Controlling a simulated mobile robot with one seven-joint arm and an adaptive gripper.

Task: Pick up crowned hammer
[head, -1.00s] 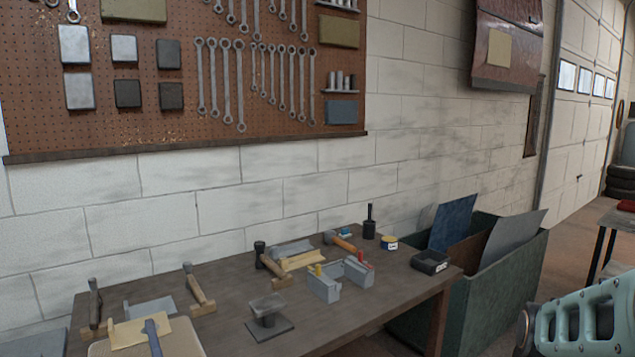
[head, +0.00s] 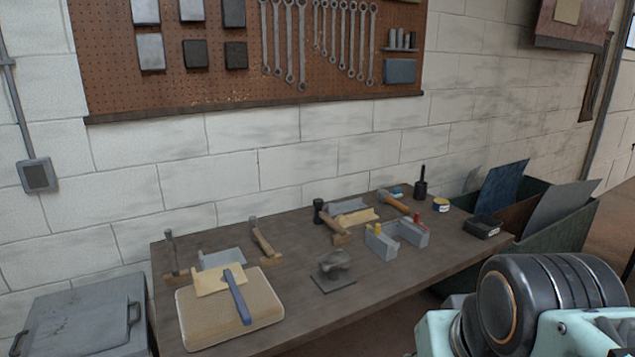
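Several hammers lie or lean on the workbench (head: 290,305); I cannot tell which is the crowned one. A hammer with a wooden handle (head: 170,254) stands near the left edge. Another wooden-handled hammer (head: 263,240) leans to its right. A black-headed hammer (head: 330,222) leans near the middle. A further wooden-handled one (head: 394,202) lies at the back right. A blue-handled tool (head: 237,297) rests on a tan pad (head: 205,335) at the front left. My gripper is out of view; only part of my arm shows at the lower right.
A small grey anvil-like block on a plate (head: 334,270) stands mid-bench. A grey holder (head: 382,245), a black box (head: 482,227) and a small tin (head: 440,205) stand to the right. A green bin (head: 560,238) is beyond the right end, a grey cabinet (head: 80,312) at left.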

